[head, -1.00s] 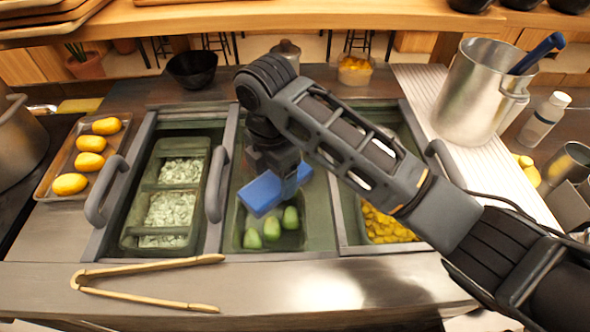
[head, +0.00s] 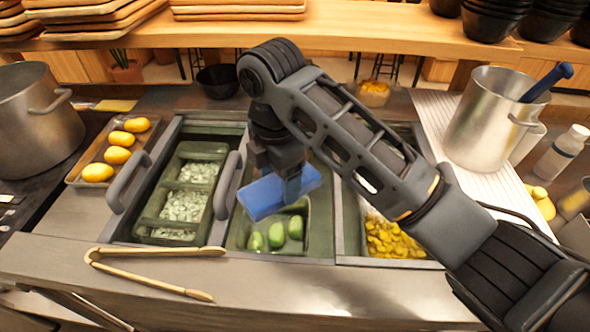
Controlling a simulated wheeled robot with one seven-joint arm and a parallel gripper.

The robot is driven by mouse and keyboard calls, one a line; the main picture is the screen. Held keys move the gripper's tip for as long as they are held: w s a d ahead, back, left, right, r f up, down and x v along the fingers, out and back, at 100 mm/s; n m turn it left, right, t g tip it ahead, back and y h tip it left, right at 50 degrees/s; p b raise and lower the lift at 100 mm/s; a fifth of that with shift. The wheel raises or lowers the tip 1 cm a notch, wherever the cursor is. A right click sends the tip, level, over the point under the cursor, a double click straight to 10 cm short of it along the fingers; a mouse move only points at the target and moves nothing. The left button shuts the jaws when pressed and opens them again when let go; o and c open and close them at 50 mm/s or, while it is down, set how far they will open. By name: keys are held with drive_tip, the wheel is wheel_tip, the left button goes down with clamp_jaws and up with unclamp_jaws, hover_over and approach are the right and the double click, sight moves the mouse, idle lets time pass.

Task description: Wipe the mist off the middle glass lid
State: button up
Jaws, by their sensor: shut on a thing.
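My gripper (head: 290,188) is shut on a blue block, which looks like a sponge (head: 262,199). It holds the sponge tilted over the middle compartment. The middle glass lid (head: 236,238) looks like a clear, greenish sheet over this compartment; a grey handle (head: 228,186) stands at its left side. Several green oval items (head: 276,236) show clearly in the near part. My gripper and arm hide much of the far part and right side. I cannot tell whether the sponge touches the glass, nor how much mist is left.
The left compartment (head: 150,212) holds pale chopped food, with a handle (head: 130,183) at its left. Yellow pieces (head: 388,238) lie in the right compartment. Wooden tongs (head: 150,252) lie on the front counter. A tray of yellow fruit (head: 82,178) and metal pots (head: 490,125) stand around.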

drive_tip(key=shift+r, duration=1.15)
